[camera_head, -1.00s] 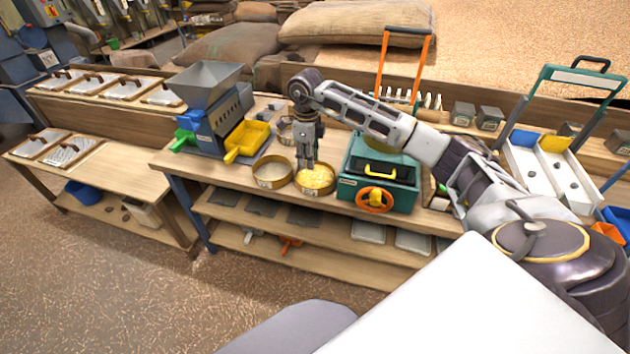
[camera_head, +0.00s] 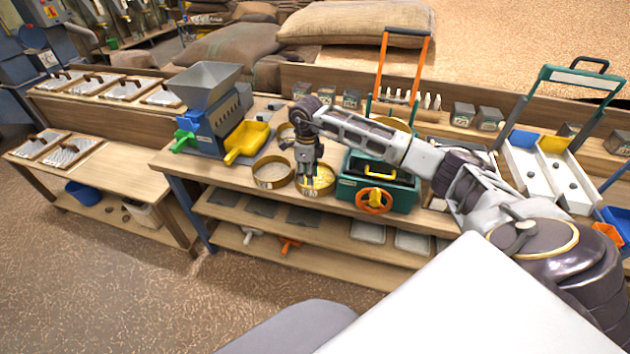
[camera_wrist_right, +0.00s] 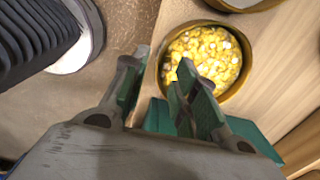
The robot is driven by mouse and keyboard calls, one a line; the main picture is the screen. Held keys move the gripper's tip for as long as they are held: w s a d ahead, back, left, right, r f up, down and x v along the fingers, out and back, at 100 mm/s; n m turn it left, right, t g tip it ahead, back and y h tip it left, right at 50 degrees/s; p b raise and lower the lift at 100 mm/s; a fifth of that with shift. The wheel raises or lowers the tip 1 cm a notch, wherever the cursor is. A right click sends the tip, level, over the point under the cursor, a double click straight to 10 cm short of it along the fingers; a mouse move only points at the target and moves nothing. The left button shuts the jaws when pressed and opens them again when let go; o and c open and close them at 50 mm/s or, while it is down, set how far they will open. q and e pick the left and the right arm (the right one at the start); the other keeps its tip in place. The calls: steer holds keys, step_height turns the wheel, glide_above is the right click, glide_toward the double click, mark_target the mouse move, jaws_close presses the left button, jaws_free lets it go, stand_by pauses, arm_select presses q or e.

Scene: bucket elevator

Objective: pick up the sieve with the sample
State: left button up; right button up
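The sieve with the sample (camera_head: 327,190) is a round, brass-coloured ring holding yellow kernels. It stands near the front edge of the workbench, left of a green box. In the right wrist view the sieve (camera_wrist_right: 247,62) shows at upper right, with the yellow sample (camera_wrist_right: 203,58) inside. My right gripper (camera_head: 308,181) points down at the sieve's left front side and partly covers it. My left gripper is out of view.
A second round sieve (camera_head: 272,172) stands close on the left. The green box (camera_head: 395,191) with an orange wheel stands close on the right. A grey hopper machine (camera_head: 208,90) with a yellow tray (camera_head: 247,140) is farther left. Shelves are below the bench.

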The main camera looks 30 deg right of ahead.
steer(key=shift+f, duration=1.65)
steer(key=f, duration=0.2)
steer(key=shift+d+f+p, duration=0.2)
steer(key=shift+f+p, duration=0.2)
steer(key=shift+f, duration=0.45)
steer(key=c, duration=0.6)
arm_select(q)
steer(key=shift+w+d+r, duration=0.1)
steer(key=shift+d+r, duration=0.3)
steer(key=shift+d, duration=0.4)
arm_select(e)
jaws_close()
